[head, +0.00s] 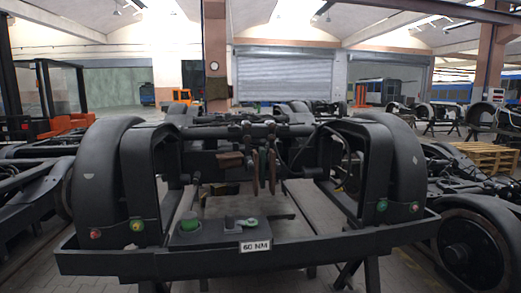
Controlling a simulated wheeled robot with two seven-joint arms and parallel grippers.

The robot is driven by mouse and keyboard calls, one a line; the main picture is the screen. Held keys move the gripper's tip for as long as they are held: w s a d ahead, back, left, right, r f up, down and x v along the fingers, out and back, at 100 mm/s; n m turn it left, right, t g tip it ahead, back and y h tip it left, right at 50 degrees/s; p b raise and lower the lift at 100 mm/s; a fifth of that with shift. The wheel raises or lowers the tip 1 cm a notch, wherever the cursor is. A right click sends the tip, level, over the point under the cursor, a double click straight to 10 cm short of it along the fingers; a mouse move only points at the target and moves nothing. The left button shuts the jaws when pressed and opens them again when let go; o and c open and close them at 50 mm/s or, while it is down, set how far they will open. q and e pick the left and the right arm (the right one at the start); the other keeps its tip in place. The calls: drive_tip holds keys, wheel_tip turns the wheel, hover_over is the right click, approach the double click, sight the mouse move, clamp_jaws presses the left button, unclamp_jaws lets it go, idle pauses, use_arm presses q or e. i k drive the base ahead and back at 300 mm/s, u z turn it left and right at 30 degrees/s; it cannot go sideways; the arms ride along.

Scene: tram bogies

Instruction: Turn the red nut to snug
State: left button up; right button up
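A small red nut (95,234) sits low on the left end of a dark bogie frame (150,262), at the foot of the left black arch. Fine detail of the red nut is too small to tell. Neither of my grippers shows in the head view.
A dark block with a green top (190,222) stands on the front beam, beside a white "60 NM" plate (254,246). Large dark wheels (468,250) and other bogies stand at both sides. A wooden pallet (488,157) lies at the right.

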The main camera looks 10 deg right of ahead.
sight(96, 233)
drive_tip(key=u, duration=0.35)
drive_tip(key=k, duration=0.5)
drive_tip(key=u, duration=1.05)
drive_tip(key=k, duration=0.9)
drive_tip(key=u, duration=0.65)
drive_tip(key=i, duration=1.1)
drive_tip(key=z, duration=0.5)
drive_tip(key=i, duration=0.85)
drive_tip(key=z, duration=1.45)
drive_tip(key=i, duration=0.65)
drive_tip(key=z, duration=0.75)
